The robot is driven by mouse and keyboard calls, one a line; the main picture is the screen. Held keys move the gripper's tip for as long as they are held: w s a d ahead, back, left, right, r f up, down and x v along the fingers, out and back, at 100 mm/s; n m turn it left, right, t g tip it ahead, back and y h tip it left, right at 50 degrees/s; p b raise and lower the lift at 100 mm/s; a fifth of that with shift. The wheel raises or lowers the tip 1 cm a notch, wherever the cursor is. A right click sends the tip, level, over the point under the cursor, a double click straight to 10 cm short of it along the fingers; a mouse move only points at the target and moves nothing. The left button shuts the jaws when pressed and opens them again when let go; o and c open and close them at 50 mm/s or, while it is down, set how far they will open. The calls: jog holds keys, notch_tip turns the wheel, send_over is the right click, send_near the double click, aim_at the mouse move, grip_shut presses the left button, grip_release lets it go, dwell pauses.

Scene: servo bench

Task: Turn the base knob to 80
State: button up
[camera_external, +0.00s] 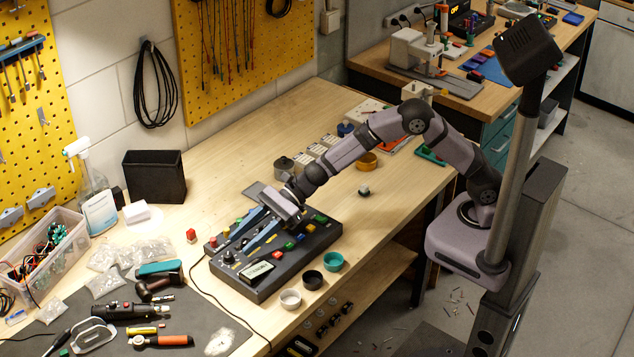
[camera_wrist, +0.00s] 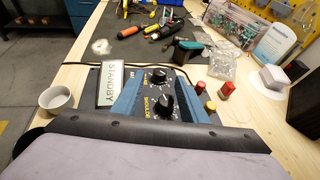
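The control box (camera_external: 262,276) lies on the wooden bench, its small screen (camera_external: 256,271) reading STANDBY in the wrist view (camera_wrist: 111,86). Two black knobs with white pointer marks show in the wrist view: a farther one (camera_wrist: 158,77) with its label too small to read, and a nearer one (camera_wrist: 166,101) beside lettering that looks like SHOULDER. The farther knob, probably the base knob, also shows near the box's left end (camera_external: 228,257). My gripper (camera_external: 238,244) is open, its two blue fingers apart above the panel. In the wrist view the knobs appear between the fingers (camera_wrist: 158,88). Contact cannot be told.
White (camera_external: 290,299), black (camera_external: 312,280) and teal (camera_external: 333,262) cups stand along the box's front side. A red-topped piece (camera_external: 191,236) stands behind it. Tools and bags crowd the dark mat (camera_external: 190,318) at left. Coloured buttons (camera_external: 289,246) sit at the box's right.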

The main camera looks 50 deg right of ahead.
aim_at(229, 254)
jog(key=shift+p+x, duration=0.65)
jog(key=shift+x, duration=1.65)
grip_shut()
